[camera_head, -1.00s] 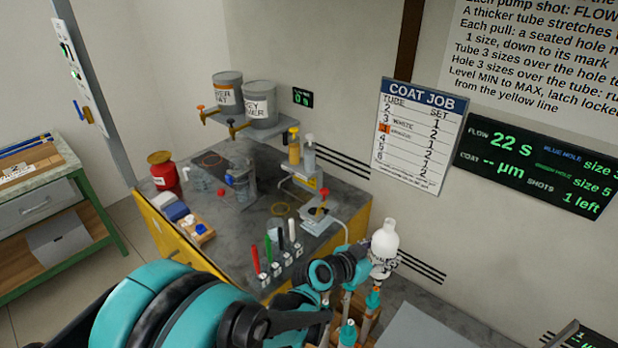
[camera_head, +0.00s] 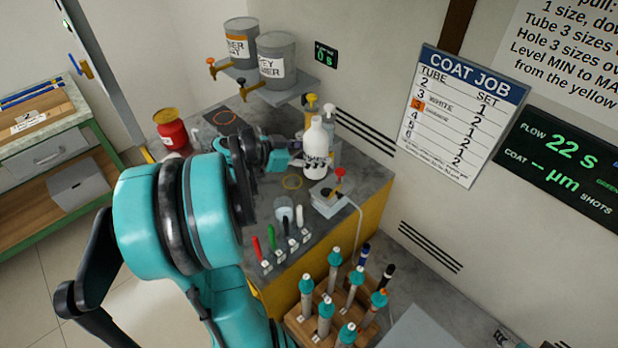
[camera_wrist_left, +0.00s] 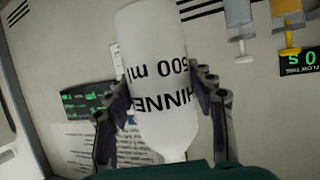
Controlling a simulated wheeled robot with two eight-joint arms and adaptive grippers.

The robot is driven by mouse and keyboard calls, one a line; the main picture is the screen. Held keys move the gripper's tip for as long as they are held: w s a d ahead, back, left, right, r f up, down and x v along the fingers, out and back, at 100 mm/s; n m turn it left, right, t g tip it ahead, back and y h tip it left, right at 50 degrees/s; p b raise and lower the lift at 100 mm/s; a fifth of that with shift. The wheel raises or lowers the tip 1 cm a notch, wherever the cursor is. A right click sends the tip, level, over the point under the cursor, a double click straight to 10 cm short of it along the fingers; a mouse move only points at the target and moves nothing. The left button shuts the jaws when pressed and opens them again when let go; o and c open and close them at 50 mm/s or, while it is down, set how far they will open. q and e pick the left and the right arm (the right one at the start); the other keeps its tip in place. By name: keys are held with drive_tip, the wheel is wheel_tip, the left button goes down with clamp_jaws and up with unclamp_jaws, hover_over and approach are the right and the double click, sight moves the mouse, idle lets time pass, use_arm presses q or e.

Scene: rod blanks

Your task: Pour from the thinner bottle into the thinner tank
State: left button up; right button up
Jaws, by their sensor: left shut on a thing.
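The white thinner bottle (camera_head: 316,158), marked 500 ml, is upright in my left gripper (camera_head: 300,153), over the right part of the grey bench. In the left wrist view the bottle (camera_wrist_left: 165,75) sits between both fingers (camera_wrist_left: 165,110), with its narrow neck toward the bottom of that inverted picture. My right gripper is out of view.
A second grey tank (camera_head: 241,38) stands left of the thinner tank; taps project from the shelf. Yellow-topped and grey dispensers stand just behind the bottle. A red can (camera_head: 171,132) is at left. A rack (camera_head: 300,328) of teal-capped tubes stands in front.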

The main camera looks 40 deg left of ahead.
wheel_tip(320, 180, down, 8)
drive_tip(key=b, duration=0.7)
use_arm(q)
drive_tip(key=s+a+f+g+y+p, duration=0.1)
drive_tip(key=s+f+g+p, duration=0.1)
drive_tip(key=f+g+p, duration=0.2)
drive_tip(key=s+a+f+g+y+p, duration=0.1)
drive_tip(key=s+f+g+y+p, duration=0.1)
drive_tip(key=f+g+p, duration=0.3)
wheel_tip(320, 180, down, 3)
drive_tip(key=shift+s+a+f+p, duration=0.15)
drive_tip(key=shift+s+a+p, duration=0.1)
drive_tip(key=shift+p, duration=0.8)
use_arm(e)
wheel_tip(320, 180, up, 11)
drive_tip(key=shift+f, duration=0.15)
use_arm(q)
drive_tip(key=shift+s+d+g+y, duration=0.1)
drive_tip(key=shift+g+y, duration=0.2)
drive_tip(key=shift+g, duration=0.2)
drive_tip(key=shift+s+a+f+g+y, duration=0.3)
drive_tip(key=shift+s+f+g, duration=0.15)
drive_tip(key=shift+g, duration=0.45)
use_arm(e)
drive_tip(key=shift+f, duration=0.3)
